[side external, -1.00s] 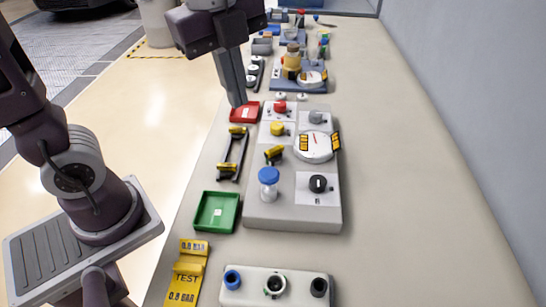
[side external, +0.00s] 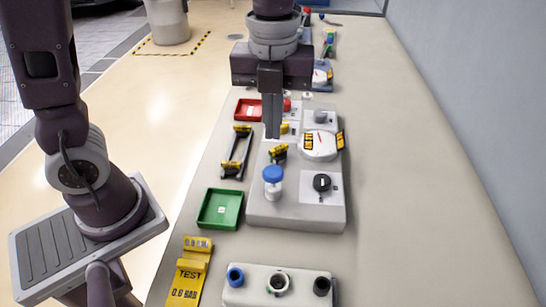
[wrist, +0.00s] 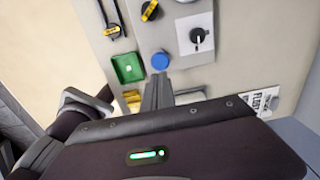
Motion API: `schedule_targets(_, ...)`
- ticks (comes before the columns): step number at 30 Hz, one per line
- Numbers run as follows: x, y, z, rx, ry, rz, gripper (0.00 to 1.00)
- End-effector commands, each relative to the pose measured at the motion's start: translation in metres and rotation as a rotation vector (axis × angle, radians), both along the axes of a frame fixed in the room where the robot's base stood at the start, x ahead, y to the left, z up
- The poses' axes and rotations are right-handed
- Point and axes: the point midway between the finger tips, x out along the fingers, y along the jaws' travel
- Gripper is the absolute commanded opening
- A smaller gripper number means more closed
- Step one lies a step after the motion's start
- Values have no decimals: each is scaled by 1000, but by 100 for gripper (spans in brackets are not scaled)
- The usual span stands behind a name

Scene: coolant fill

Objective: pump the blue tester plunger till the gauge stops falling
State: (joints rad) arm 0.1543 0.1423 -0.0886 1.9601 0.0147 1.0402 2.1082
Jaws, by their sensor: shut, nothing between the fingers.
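The blue tester plunger (side external: 273,174) stands upright on a clear body at the front left of the grey panel (side external: 292,213). In the wrist view its round blue top (wrist: 160,61) lies just beyond my fingertips. My gripper (side external: 272,136) is shut and empty, pointing down over the panel behind the plunger in the side view, apart from it. It also shows in the wrist view (wrist: 158,82). The white round gauge (side external: 319,147) with yellow labels sits at the panel's right; its needle is too small to read. My fingers partly hide the yellow knob.
A black knob (side external: 321,183) is right of the plunger, and a yellow-black lever (side external: 278,151) is behind it. A green tray (side external: 220,209) and a red tray (side external: 248,109) lie left of the panel. A block with several ports (side external: 277,284) is in front. The table at right is clear.

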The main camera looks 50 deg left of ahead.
Motion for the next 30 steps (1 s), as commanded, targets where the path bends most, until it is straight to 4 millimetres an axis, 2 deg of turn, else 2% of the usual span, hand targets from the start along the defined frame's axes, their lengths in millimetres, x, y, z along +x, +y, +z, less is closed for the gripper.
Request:
schedule_targets(6,-1,0,-47,1,6,1,0)
schedule_targets(12,0,0,-75,1,2,1,0)
schedule_targets(16,0,0,-83,0,1,1,0)
schedule_targets(26,0,0,-85,0,0,2,0)
schedule_targets(30,0,1,-103,1,3,3,0)
